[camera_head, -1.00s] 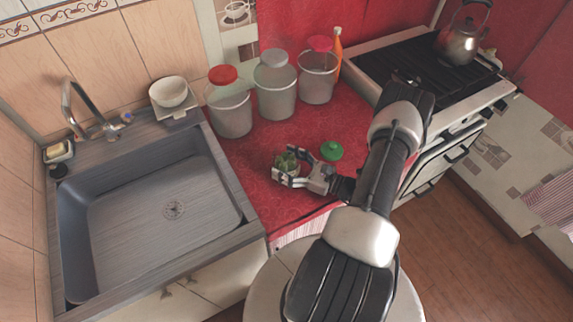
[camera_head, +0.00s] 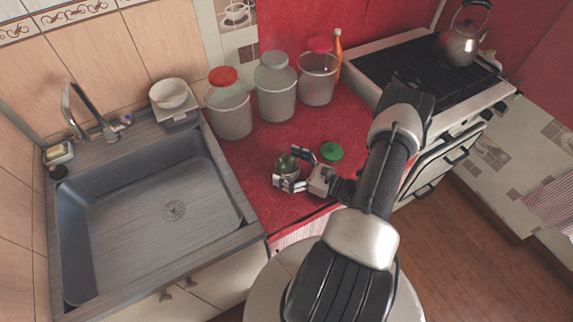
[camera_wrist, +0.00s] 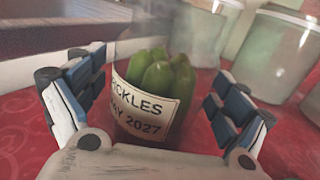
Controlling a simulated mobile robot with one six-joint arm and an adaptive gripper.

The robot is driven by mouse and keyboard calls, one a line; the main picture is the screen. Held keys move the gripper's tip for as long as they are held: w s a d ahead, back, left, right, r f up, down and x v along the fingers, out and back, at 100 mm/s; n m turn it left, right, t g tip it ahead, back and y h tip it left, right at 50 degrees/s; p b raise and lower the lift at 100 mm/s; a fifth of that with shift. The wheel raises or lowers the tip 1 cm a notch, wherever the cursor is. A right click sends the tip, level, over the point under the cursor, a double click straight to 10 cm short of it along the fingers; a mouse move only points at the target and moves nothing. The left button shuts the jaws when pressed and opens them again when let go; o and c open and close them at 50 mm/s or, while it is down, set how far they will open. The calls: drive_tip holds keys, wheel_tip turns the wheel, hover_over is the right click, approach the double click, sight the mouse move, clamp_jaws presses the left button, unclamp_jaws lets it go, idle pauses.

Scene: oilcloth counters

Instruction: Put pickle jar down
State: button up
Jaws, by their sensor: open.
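The pickle jar (camera_head: 286,166) is clear, holds green pickles and stands upright on the red oilcloth counter (camera_head: 262,207). In the wrist view the jar (camera_wrist: 155,85) shows its label, partly readable as pickles and 2027. My gripper (camera_head: 291,169) is around the jar from the front right. In the wrist view my gripper (camera_wrist: 155,95) is open, with one finger on each side of the jar and a visible gap on both sides. A green lid (camera_head: 331,152) lies on the counter to the right of the jar.
Three large canisters stand behind the jar: one with a red lid (camera_head: 229,108), one with a grey lid (camera_head: 275,88), one with a pink lid (camera_head: 318,75). A sink (camera_head: 165,222) is at left. A stove (camera_head: 420,70) with a kettle (camera_head: 461,45) is at right.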

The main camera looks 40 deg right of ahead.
drive_tip(key=shift+r, duration=0.2)
drive_tip(key=shift+s+d, duration=0.15)
drive_tip(key=shift+s, duration=0.15)
drive_tip(key=p+v, duration=0.2)
drive_tip(key=v, duration=0.9)
drive_tip(key=shift+s, duration=0.25)
drive_tip(key=shift+w+r, duration=0.1)
